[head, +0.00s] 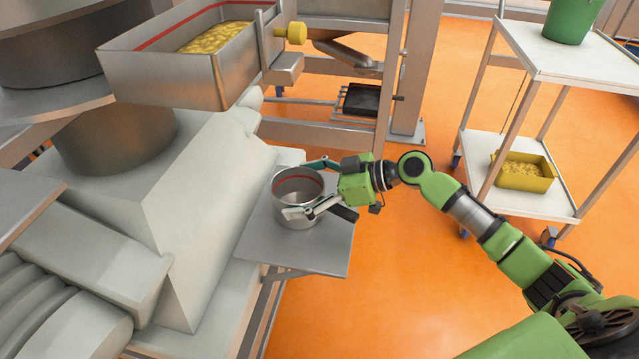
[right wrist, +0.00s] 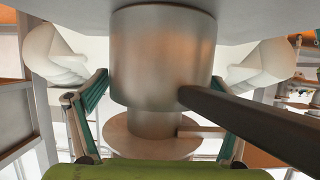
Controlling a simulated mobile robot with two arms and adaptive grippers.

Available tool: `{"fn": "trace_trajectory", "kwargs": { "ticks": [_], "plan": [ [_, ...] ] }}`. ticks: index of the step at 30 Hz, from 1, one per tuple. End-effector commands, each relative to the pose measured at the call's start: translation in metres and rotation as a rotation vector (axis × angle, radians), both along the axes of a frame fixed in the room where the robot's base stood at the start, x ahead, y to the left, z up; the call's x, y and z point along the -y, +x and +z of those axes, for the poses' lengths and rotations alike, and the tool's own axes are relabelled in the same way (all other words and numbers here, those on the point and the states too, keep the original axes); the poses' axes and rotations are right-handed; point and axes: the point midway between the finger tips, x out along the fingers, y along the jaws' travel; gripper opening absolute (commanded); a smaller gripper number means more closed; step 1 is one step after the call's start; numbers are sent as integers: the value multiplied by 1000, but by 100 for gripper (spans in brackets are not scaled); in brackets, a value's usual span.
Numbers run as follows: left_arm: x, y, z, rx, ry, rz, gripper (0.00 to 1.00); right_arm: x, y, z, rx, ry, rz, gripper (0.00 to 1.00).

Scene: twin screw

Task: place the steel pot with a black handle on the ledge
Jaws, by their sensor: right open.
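The steel pot (head: 298,208) stands upright on the grey ledge (head: 320,250), near its back left part, beside the pale machine body. A red line runs around the inside of its rim. Its black handle (head: 345,213) points right, under my right gripper; the handle also shows in the right wrist view (right wrist: 250,125). My right gripper (head: 298,188) reaches in from the right with one finger on each side of the pot. In the right wrist view the fingers are spread wide and apart from the pot body (right wrist: 160,55). My left gripper is not in view.
A metal hopper (head: 190,75) with yellow pieces overhangs behind the ledge. A white trolley (head: 560,60) at right carries a green bucket (head: 571,20) and a yellow tray (head: 522,175). The ledge's front right part is bare. Orange floor is open between ledge and trolley.

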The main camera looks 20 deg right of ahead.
Motion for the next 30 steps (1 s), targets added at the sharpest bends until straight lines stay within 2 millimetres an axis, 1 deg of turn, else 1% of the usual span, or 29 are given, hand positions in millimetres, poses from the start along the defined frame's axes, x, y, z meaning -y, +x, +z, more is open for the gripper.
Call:
{"fn": "trace_trajectory", "kwargs": {
  "ticks": [2,4,9,12,16,21,30],
  "plan": [
    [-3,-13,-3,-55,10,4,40,0,0,3,0,0,0,93],
    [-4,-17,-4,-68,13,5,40,14,-8,6,-2,-4,-4,93],
    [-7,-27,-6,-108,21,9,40,44,-30,22,-4,-4,-3,93],
    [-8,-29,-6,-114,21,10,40,62,-41,30,-4,-4,-3,93],
    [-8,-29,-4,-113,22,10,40,78,-53,39,-3,-1,-1,93],
    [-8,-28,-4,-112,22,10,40,89,-60,46,-1,0,0,93],
    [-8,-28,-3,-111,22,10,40,92,-62,48,1,-1,0,93]
  ]
}}
